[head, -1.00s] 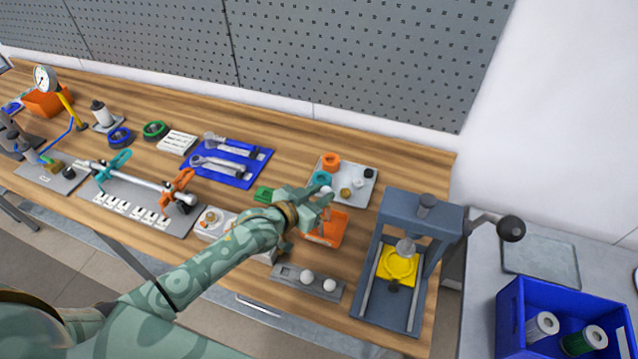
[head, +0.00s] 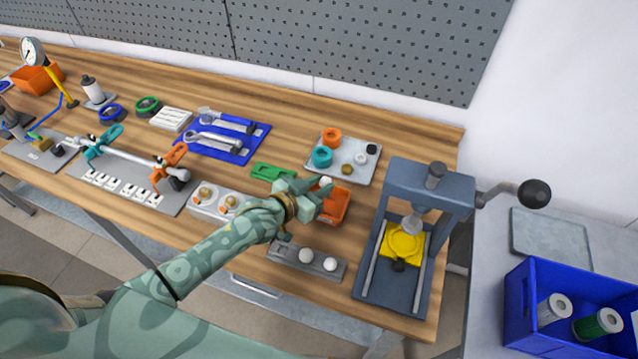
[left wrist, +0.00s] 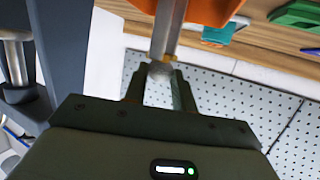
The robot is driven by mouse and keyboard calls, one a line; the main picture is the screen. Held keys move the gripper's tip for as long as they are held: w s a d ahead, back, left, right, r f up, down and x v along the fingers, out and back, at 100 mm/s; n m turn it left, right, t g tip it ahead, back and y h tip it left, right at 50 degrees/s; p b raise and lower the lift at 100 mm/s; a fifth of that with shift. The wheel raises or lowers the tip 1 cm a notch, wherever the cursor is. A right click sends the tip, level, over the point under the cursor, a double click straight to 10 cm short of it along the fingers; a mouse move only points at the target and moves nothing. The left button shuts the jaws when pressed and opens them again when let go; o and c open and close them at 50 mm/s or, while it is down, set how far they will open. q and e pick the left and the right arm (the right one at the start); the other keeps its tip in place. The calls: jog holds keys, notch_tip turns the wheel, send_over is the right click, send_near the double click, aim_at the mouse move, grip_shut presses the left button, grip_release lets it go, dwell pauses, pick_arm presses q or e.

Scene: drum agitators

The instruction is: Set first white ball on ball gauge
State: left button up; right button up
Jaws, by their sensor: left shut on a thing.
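My left gripper (head: 322,194) is above the bench, over the left part of the orange tray (head: 336,208). It is shut on a small white ball (head: 325,182), which also shows between the fingers in the left wrist view (left wrist: 160,69). A grey block (head: 280,252) near the bench's front edge carries two white balls (head: 305,255) (head: 330,264), below the gripper in the picture and apart from it. I cannot tell for sure whether this block is the ball gauge. My forearm hides part of the bench beside the block. My right gripper is not in view.
A grey press (head: 428,185) with a yellow piece (head: 403,242) stands right of the tray. A green plate (head: 272,171) lies just behind the gripper. A pale tray (head: 350,172) holds rings and small parts.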

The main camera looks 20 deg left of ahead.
pick_arm(q)
jog(key=shift+f, duration=0.2)
dwell(0.7)
jog(key=o, duration=1)
jog(key=p+v, duration=0.2)
jog(key=v, duration=1.4)
jog(key=shift+s+r, duration=0.1)
jog(key=shift+s, duration=0.1)
